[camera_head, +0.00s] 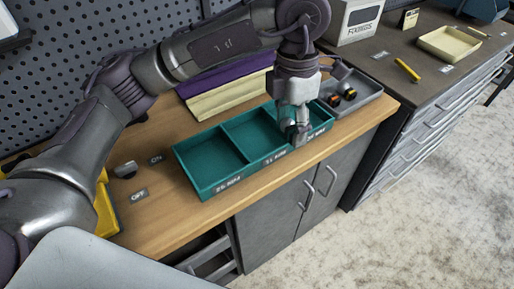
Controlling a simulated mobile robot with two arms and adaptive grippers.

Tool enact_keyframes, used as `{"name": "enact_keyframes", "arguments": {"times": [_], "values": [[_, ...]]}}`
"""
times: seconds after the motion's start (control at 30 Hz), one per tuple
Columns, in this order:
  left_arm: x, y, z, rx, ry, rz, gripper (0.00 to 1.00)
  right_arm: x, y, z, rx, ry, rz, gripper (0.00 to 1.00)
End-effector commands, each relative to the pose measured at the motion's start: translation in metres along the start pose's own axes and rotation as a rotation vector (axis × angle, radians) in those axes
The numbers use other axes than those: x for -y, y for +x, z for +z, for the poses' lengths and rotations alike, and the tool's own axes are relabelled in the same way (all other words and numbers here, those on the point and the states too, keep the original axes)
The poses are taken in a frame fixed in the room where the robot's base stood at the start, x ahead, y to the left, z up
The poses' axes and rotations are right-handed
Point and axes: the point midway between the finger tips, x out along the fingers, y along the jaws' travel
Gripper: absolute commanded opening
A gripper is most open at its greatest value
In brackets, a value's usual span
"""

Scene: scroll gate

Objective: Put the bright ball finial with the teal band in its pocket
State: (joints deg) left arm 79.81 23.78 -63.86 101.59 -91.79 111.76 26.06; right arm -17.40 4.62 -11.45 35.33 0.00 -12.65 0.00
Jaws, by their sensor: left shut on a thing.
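My left gripper (298,137) points down at the right part of the teal compartment tray (208,183). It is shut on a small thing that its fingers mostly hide. I take it for the bright ball finial, but its teal band does not show clearly. The tray has open pockets side by side with small white labels on the front wall. The left and middle pockets look empty. The gripper and wrist partly cover the right pocket, so I cannot tell whether the held thing touches its floor. My right gripper is not in view.
A grey tray (369,91) with dark pieces banded in orange and yellow (347,91) stands right of the teal tray. Purple and cream blocks (228,98) lie behind. A switch knob (125,169) and ON/OFF labels are at left. The wooden bench's front edge is close to the tray.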

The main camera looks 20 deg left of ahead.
Motion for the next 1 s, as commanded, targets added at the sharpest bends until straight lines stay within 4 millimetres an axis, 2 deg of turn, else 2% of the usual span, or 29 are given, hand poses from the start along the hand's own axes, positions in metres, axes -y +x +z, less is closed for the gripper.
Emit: {"name": "enact_keyframes", "arguments": {"times": [0.03, 0.1, 0.27, 0.37, 0.73, 0.9, 1.0], "values": [[0.003, 0.002, 0.005, 0.007, -0.076, -0.001, 0.08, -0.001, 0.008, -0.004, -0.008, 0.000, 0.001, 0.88], [0.006, 0.000, 0.009, 0.013, -0.165, -0.004, 0.08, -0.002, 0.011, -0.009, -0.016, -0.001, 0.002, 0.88], [0.005, -0.002, 0.013, 0.018, -0.271, -0.008, 0.08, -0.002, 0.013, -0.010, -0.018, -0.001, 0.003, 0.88], [-0.007, 0.004, 0.008, 0.017, -0.286, -0.010, 0.08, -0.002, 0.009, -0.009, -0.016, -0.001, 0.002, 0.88], [-0.085, 0.047, -0.023, 0.015, -0.284, -0.008, 0.07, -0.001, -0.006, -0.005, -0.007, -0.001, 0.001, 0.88], [-0.102, 0.058, -0.028, 0.018, -0.279, -0.008, 0.07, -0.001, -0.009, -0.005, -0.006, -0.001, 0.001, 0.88], [-0.104, 0.062, -0.029, 0.018, -0.278, -0.008, 0.07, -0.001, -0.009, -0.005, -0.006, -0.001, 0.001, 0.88]]}}
